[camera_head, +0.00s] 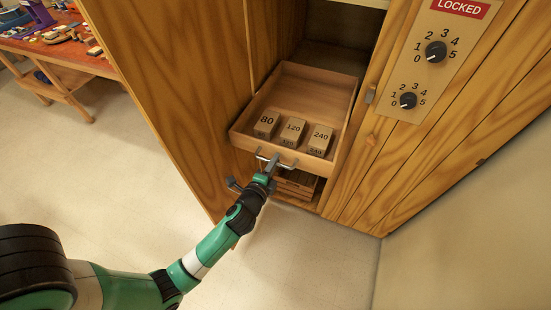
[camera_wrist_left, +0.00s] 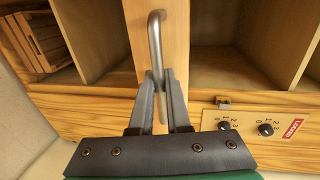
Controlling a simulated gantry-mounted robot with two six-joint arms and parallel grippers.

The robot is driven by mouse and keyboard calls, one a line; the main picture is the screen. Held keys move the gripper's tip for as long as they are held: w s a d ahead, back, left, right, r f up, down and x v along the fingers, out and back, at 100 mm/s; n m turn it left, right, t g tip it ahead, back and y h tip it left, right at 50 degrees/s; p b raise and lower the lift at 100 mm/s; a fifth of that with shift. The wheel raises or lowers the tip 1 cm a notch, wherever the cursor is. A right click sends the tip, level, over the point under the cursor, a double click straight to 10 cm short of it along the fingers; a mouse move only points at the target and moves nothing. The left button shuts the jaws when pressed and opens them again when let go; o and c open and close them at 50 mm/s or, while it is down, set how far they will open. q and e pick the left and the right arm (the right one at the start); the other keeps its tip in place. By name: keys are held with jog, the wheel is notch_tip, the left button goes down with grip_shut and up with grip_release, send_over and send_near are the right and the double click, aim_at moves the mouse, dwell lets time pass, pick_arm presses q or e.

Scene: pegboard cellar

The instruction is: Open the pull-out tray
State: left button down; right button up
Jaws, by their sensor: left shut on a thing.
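The pull-out tray (camera_head: 305,98) is a shallow wooden drawer that stands out from the wooden cabinet in the head view, its inside showing. A metal bar handle (camera_head: 285,163) is on its front; it also shows in the left wrist view (camera_wrist_left: 155,35). My left gripper (camera_head: 269,173) is at this handle. In the left wrist view its two fingers (camera_wrist_left: 160,88) are closed on the handle bar. My right gripper is in neither view.
Wooden blocks marked 80 (camera_head: 266,122), 120 (camera_head: 292,130) and 240 (camera_head: 320,138) sit in the tray's front. A panel with two dials (camera_head: 423,75) and a LOCKED sign is at right. A slatted crate (camera_head: 296,184) is below. Open floor lies in front.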

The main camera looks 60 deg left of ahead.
pick_arm(q)
jog(key=c, duration=0.9)
grip_release()
jog(key=v, duration=1.1)
jog(key=shift+s+d+p, duration=0.15)
jog(key=shift+s+p, duration=0.1)
jog(key=shift+p, duration=0.15)
jog(key=shift+w+r, duration=0.1)
